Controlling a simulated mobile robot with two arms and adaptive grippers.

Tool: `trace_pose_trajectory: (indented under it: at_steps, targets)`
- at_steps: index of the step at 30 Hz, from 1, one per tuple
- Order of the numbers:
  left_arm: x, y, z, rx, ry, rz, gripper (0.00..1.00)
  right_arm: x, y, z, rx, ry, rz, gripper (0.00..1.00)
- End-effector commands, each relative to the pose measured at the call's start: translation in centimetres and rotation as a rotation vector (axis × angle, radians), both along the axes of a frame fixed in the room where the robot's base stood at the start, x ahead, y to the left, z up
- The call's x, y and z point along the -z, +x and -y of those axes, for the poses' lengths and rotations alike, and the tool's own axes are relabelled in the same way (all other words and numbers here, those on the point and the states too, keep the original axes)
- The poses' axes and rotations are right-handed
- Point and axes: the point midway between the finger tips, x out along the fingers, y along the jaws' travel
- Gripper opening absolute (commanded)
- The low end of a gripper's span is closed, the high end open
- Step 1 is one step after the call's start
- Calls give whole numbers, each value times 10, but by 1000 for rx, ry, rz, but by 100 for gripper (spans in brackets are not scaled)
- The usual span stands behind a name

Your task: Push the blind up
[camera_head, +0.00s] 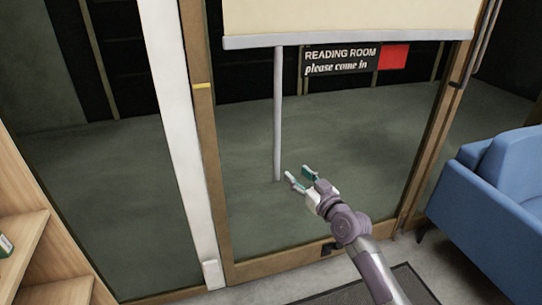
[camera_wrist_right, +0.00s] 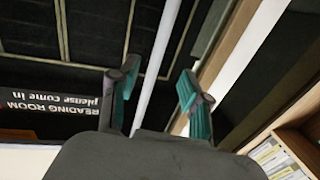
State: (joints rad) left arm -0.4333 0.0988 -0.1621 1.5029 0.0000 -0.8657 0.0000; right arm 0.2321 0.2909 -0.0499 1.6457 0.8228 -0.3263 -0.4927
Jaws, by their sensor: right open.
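The cream blind (camera_head: 345,17) hangs at the top of the glass door in the head view, with a grey bar (camera_head: 345,39) along its lower edge. A pale grey rod (camera_head: 277,115) hangs straight down from this bar and ends low in front of the glass. My right gripper (camera_head: 298,173) is open, just right of the rod's lower end. In the right wrist view the rod (camera_wrist_right: 160,60) runs between the two open fingers; I cannot tell whether it lies between them in depth or touches them. My left gripper is out of view.
The door's brown frame (camera_head: 207,130) and a white post (camera_head: 172,110) stand left. A blue armchair (camera_head: 490,190) is right, a wooden shelf (camera_head: 30,240) left, and a dark mat (camera_head: 410,285) on the floor.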

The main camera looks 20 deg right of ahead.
Motion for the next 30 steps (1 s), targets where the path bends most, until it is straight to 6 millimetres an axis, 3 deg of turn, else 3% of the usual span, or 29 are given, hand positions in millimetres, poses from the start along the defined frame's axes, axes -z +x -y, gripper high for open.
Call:
trace_pose_trajectory:
  at_steps: [8,15,22,30]
  targets:
    - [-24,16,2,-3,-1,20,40,1,56,-14,-1,3,0,48]
    - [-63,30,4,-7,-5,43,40,2,101,-25,0,2,-1,48]
    - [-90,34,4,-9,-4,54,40,1,119,-28,0,1,-2,48]
    - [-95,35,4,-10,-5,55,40,0,122,-29,0,1,-2,48]
